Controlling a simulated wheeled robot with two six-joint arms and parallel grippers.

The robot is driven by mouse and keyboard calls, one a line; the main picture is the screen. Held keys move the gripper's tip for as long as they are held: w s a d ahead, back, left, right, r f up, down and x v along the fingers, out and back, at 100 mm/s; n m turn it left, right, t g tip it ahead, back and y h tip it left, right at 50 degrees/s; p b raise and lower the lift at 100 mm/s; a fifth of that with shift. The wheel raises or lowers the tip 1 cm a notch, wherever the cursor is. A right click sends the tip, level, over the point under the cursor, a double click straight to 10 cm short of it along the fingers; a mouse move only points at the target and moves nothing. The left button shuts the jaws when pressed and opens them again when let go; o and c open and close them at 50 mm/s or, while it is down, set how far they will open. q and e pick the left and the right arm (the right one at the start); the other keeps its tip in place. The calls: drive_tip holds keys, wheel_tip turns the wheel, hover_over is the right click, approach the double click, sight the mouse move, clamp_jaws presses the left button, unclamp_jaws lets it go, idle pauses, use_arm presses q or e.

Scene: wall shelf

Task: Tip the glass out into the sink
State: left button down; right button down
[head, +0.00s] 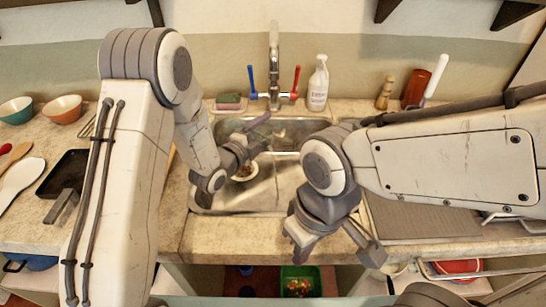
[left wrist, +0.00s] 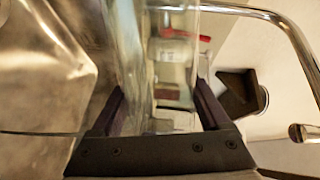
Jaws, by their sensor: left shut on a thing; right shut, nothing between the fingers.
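My left gripper (head: 262,128) is above the sink (head: 292,185), toward its back. It is shut on a clear glass (head: 279,134), which is hard to make out in the head view. In the left wrist view the glass (left wrist: 165,60) stands out between the two dark fingers (left wrist: 160,110). I cannot tell its exact tilt or whether anything is in it.
The tap (head: 274,60) with blue and red handles stands behind the sink. A soap bottle (head: 318,85) and a sponge (head: 229,100) flank it. A drying mat (head: 425,218) lies at right.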

use_arm(q)
drive_tip(key=shift+s+d+r+m+b, duration=0.15)
drive_tip(key=shift+d+r+m+b, duration=0.1)
drive_tip(key=shift+m+b, duration=0.75)
idle(1.0)
